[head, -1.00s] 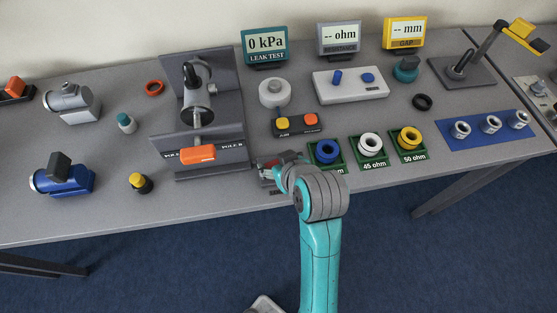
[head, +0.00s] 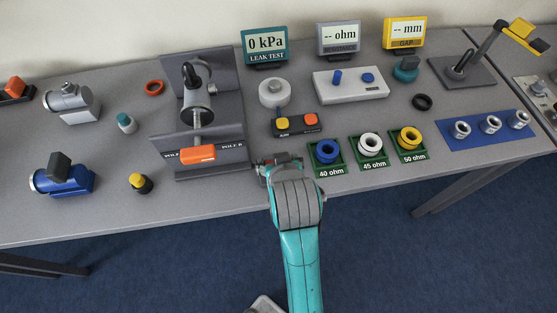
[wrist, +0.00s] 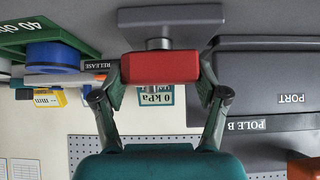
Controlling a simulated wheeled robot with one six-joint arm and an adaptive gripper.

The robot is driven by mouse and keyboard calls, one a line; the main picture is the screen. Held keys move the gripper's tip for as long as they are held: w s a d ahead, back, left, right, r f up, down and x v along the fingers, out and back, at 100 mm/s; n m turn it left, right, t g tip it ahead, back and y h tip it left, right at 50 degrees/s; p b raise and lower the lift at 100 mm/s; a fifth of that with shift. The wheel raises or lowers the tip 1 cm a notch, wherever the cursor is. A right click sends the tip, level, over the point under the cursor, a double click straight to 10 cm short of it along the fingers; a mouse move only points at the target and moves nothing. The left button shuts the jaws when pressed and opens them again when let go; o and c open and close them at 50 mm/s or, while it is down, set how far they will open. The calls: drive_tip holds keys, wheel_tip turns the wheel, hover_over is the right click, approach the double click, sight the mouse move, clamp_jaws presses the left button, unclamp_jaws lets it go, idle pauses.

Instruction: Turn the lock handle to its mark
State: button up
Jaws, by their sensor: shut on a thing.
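The lock handle is a red block on a grey stem and base, seen in the wrist view (wrist: 160,67). My gripper (wrist: 161,72) has one finger on each side of it and is shut on it. In the head view, my gripper (head: 280,163) is at the table's front edge, right of the clamp stand, and my wrist hides most of the handle. A RELEASE label (wrist: 102,65) shows beside the handle in the wrist view. The mark for the handle cannot be made out.
The grey clamp stand (head: 212,170) with an orange handle (head: 198,154) is just left of my gripper. Green trays with blue (head: 327,152), white (head: 370,145) and yellow rings stand close on the right. The leak test display (head: 265,45) reads 0 kPa.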

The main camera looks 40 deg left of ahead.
drive_tip(key=o, duration=1.2)
drive_tip(key=shift+c, duration=0.2)
drive_tip(key=v, duration=1.2)
drive_tip(key=shift+d+f, duration=0.1)
drive_tip(key=d+f+m+t+h, duration=0.1)
drive_tip(key=d+f+m+t, duration=0.15)
drive_tip(key=d+f, duration=0.6)
drive_tip(key=d+f+m+t+h, duration=0.1)
drive_tip(key=d+f+m+t, duration=0.3)
drive_tip(key=d, duration=0.8)
drive_tip(key=s+d+r+m+t+h, duration=0.1)
drive_tip(key=s+d+h, duration=0.1)
drive_tip(key=s+d, duration=0.4)
drive_tip(key=s+d+r+m+t+h, duration=0.1)
drive_tip(key=s+d+m+h, duration=0.1)
drive_tip(key=s+d, duration=0.5)
drive_tip(key=s, duration=0.5)
drive_tip(key=shift+d+r+h, duration=0.25)
drive_tip(key=shift+d+h, duration=0.1)
drive_tip(key=shift+h, duration=0.05)
